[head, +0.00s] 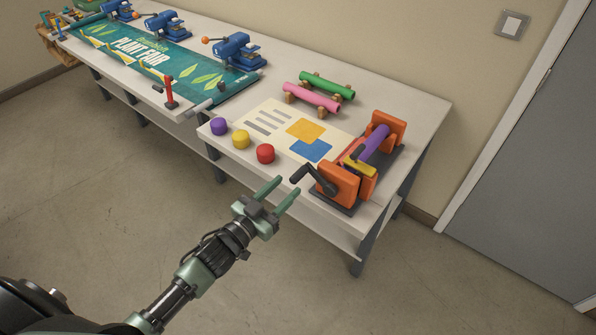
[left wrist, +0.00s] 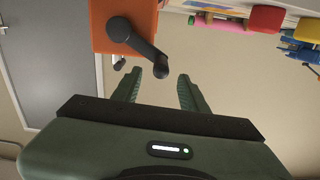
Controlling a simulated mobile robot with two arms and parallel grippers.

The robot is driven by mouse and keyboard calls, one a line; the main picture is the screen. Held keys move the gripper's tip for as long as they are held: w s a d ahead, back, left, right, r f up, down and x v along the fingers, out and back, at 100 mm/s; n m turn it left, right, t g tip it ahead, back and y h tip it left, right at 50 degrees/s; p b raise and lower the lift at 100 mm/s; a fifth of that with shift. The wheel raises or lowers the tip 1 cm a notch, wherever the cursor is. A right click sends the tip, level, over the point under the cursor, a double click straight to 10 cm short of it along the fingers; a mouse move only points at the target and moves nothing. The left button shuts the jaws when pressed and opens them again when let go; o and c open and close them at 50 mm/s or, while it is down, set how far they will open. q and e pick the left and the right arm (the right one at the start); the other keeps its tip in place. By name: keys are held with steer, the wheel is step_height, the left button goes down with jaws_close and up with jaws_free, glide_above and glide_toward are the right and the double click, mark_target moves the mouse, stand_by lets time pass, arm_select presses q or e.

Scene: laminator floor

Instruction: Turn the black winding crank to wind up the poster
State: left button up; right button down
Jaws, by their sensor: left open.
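The black winding crank (head: 322,183) is on the near side of an orange-framed winder (head: 338,187) at the table's right end. Its handle points toward the left in the head view. The poster (head: 275,118), pale with yellow and blue shapes, lies flat and reaches the winder. My left gripper (head: 287,188) is open and empty, just off the table edge, close to the crank handle but apart from it. In the left wrist view the crank (left wrist: 138,42) shows ahead of the gripper (left wrist: 160,82), its lower end lined up between the fingers. My right gripper is not in view.
Purple, yellow and red pots (head: 240,139) stand along the front edge. Green and pink rolls (head: 312,97) rest on a stand behind the poster. A neighbouring table holds a green plant fair banner (head: 165,62) and blue clamps (head: 235,48). The floor in front is clear.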

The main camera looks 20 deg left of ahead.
mark_target(299, 175)
arm_select(q)
steer(key=p+x, duration=0.1)
steer(key=x, duration=0.5)
steer(key=shift+w+f, duration=0.1)
steer(key=shift+w, duration=0.25)
jaws_close()
stand_by(1.1)
